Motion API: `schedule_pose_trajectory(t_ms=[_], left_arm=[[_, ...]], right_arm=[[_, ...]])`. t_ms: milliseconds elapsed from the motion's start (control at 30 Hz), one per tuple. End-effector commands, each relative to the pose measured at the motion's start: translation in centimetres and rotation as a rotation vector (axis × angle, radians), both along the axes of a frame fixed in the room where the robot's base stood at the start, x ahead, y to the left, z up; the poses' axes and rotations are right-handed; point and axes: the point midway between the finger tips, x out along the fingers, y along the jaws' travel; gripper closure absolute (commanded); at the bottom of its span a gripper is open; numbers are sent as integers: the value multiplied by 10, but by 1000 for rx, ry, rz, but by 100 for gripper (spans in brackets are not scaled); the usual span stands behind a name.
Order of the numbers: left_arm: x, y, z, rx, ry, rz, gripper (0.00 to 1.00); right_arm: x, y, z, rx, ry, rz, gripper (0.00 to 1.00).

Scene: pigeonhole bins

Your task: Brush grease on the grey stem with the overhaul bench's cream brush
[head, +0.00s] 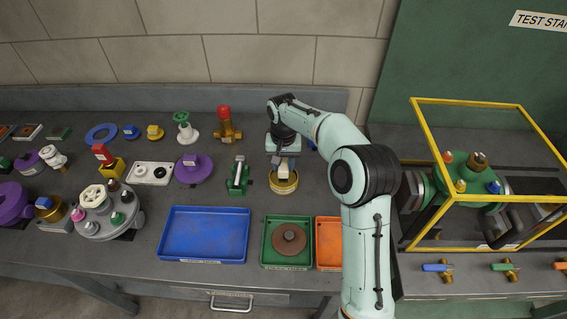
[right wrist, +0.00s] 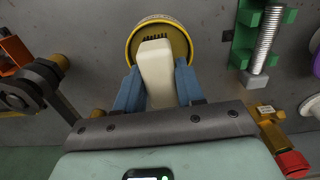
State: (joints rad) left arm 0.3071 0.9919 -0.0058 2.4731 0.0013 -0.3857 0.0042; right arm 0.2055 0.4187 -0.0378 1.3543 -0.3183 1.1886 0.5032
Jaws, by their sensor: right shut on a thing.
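My right gripper (head: 284,162) is over the bench, above a round yellow tin (head: 284,187). In the right wrist view its blue fingers (right wrist: 158,86) are shut on the cream brush (right wrist: 156,70). The brush's dark bristles point into the mouth of the yellow tin (right wrist: 138,52); I cannot tell whether they touch what is inside. The grey stem (head: 239,171), a threaded rod, lies in a green holder (head: 236,187) just left of the tin. The stem also shows at the upper right of the right wrist view (right wrist: 267,40). My left gripper is not in view.
A blue tray (head: 204,250), a green tray (head: 265,257) holding a brown disc, and an orange tray (head: 328,260) line the front edge. A purple handwheel (head: 193,168) and a red-topped brass valve (head: 227,130) stand nearby. A yellow-framed test stand (head: 468,103) is at right.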

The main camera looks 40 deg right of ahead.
Motion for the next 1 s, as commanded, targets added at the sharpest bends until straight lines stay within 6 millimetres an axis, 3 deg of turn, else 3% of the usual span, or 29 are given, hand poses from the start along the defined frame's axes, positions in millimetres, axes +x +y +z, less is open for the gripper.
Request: schedule_pose_trajectory(t_ms=[1000], left_arm=[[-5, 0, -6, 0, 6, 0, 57]], right_arm=[[0, 0, -13, 0, 1, 0, 100]])
